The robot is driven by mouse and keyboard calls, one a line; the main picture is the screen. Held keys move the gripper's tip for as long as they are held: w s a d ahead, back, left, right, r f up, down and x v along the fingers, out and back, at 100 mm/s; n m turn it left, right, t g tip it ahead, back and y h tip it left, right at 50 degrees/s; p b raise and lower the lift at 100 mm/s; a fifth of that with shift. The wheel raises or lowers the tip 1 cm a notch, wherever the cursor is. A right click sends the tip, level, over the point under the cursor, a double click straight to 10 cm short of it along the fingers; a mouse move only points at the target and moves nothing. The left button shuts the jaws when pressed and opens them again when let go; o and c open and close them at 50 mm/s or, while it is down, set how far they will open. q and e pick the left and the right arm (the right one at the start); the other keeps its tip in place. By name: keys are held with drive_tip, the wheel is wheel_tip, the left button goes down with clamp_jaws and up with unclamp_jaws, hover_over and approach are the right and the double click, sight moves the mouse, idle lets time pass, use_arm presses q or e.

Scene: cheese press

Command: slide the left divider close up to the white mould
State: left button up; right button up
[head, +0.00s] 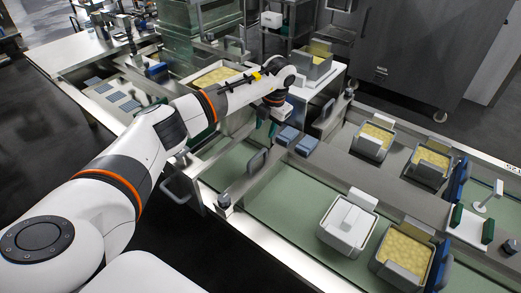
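The white mould (341,228), a pale box with a white block on its lid, stands on the green belt right of centre. A grey-blue upright plate (257,160), which looks like the left divider, stands left of the mould at the end of a metal bar, with a wide stretch of bare belt between them. My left gripper (266,127) hangs above and beyond this plate, apart from it. Its two greenish fingers look spread with nothing between them. My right gripper is not in view.
Open moulds with yellow contents (403,250) stand right of the white mould, beside a dark blue plate (440,268). Blue blocks (288,135) lie on the metal ledge near my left gripper. A white stand with green pads (470,226) is at the right.

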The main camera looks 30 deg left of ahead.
sight(260, 153)
use_arm(q)
drive_tip(key=x, duration=1.1)
drive_tip(key=shift+d+f, duration=0.15)
drive_tip(key=shift+f, duration=0.1)
clamp_jaws()
